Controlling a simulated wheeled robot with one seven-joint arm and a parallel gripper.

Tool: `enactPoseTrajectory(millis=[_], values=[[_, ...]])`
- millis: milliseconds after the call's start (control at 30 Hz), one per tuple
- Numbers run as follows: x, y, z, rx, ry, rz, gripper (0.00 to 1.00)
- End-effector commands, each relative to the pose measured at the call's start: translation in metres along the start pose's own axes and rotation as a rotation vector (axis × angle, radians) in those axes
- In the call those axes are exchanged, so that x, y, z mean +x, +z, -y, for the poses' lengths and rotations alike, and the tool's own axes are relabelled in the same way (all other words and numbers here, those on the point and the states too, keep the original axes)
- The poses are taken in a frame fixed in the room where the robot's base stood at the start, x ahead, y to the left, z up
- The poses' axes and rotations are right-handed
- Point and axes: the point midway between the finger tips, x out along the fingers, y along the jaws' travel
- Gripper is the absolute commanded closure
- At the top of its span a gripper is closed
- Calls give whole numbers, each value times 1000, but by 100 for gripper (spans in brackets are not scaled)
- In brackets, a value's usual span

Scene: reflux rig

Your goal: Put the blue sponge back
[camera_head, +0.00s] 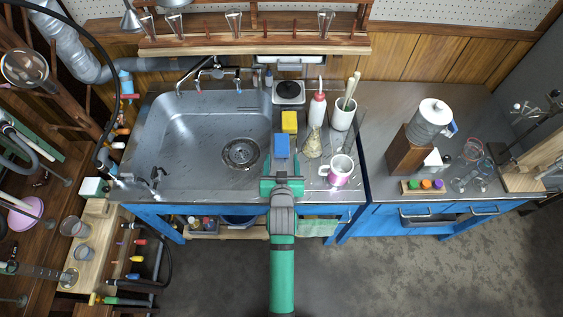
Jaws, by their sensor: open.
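The blue sponge (281,146) lies at the right edge of the sink, directly in front of a yellow sponge (289,121). My gripper (282,167) is open, and my green arm reaches up to it from the bottom of the picture. Its fingertips are just short of the blue sponge in the picture. The near end of the sponge is close to or partly hidden by the gripper, and I cannot tell whether they touch.
The metal sink (195,130) is empty on the left. On the right stand a conical flask (312,143), a red-tipped bottle (317,110), a white brush holder (343,114) and a pink-and-white mug (340,172) close to my gripper. A glassware shelf (255,44) hangs behind.

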Motion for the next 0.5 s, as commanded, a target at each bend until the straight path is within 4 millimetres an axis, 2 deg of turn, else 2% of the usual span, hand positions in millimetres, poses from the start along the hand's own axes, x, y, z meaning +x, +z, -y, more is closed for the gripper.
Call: enactPoseTrajectory(millis=[133,267,500], values=[[-11,5,0,0,0,-1,37],[-33,26,0,0,1,-5,37],[-108,72,0,1,2,-37,37]])
